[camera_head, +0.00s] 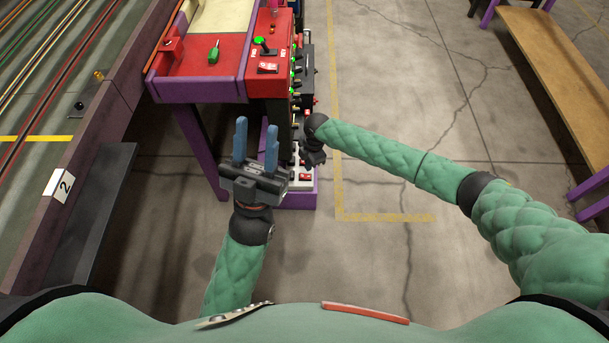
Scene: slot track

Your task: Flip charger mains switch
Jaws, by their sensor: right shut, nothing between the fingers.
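A red and purple bench (200,60) stands at upper centre. A red panel (268,68) with a green-lit switch and a red rocker switch is on its right end. A column of small switches and green lights runs down its right side beside a dark box (308,75). A white plate with red switches (304,178) sits low at the column's foot; I cannot tell which switch is the charger mains. My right gripper (314,160) is shut and empty, pointing down just above this plate; its fingertips are hard to see. My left gripper (256,145) is open and empty, left of the plate.
A slot track (45,90) with a number 2 label (63,187) runs along the left. A green-handled tool (213,53) lies on the bench top. A wooden bench (555,65) stands at right. The concrete floor (400,90) between is clear.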

